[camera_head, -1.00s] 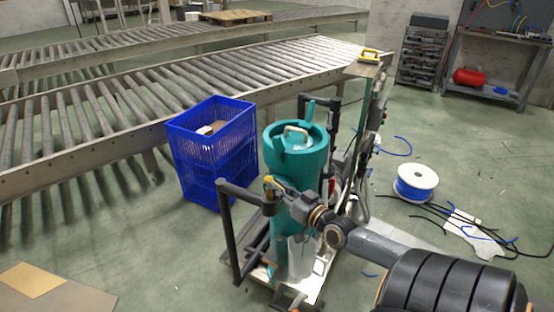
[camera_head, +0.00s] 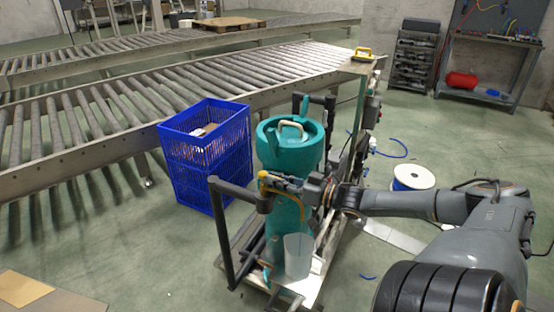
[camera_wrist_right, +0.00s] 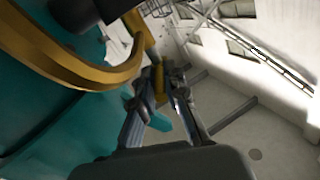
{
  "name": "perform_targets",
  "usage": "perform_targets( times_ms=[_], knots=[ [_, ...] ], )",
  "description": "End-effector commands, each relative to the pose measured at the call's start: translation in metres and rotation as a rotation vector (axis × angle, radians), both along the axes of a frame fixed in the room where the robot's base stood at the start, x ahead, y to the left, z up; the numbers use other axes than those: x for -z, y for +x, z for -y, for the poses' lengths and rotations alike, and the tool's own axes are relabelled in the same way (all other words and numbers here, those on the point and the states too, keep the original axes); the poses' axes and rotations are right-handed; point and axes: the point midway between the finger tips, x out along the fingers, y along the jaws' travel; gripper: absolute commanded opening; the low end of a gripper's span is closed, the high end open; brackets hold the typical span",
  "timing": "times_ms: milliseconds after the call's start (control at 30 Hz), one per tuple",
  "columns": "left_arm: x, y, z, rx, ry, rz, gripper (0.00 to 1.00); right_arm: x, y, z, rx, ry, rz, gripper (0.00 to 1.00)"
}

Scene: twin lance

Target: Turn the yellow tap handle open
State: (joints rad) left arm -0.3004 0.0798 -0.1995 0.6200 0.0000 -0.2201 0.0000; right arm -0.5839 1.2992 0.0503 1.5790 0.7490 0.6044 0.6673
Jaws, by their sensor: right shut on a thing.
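The teal container (camera_head: 267,155) stands upright on a small cart, with a pale handle on its lid. The yellow tap handle (camera_head: 264,176) is at the container's front, largely hidden by my right gripper (camera_head: 276,182). My right gripper comes in from the right, roughly level. In the right wrist view the fingers of my right gripper (camera_wrist_right: 160,98) are shut on the yellow handle (camera_wrist_right: 158,78). A curved yellow-orange band (camera_wrist_right: 85,68) passes close by on the left, in front of the teal wall. My left gripper is not in view.
A translucent jug (camera_head: 298,257) stands on the cart (camera_head: 322,270) below the tap. A dark cart post (camera_head: 222,240) rises close to the gripper's left. A blue crate (camera_head: 208,160) stands behind, beside the roller conveyor (camera_head: 90,125). A cable spool (camera_head: 412,178) lies at right.

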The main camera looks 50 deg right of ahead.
Motion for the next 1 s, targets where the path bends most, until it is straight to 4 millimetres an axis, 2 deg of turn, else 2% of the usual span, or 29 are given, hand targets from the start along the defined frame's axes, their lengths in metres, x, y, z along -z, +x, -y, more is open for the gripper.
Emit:
perform_targets(
  times_ms=[333, 367, 433, 467, 833, 1000],
  knots=[
    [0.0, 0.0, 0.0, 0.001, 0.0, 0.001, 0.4, -0.003, 0.001, 0.0, -0.001, 0.001, 0.006, 0.0],
    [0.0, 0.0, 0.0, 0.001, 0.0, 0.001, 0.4, -0.003, 0.001, 0.0, -0.001, 0.001, 0.006, 0.18],
    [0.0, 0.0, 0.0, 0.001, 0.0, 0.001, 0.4, -0.003, 0.001, 0.0, -0.001, 0.001, 0.006, 0.33],
    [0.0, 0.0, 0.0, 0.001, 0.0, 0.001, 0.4, -0.003, 0.001, 0.0, -0.001, 0.001, 0.005, 0.35],
    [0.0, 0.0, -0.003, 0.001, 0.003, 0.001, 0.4, -0.001, -0.001, 0.001, -0.001, 0.001, 0.002, 0.35],
    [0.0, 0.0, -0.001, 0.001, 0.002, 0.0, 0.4, 0.001, -0.01, 0.003, 0.001, 0.002, -0.002, 0.35]
  ],
)
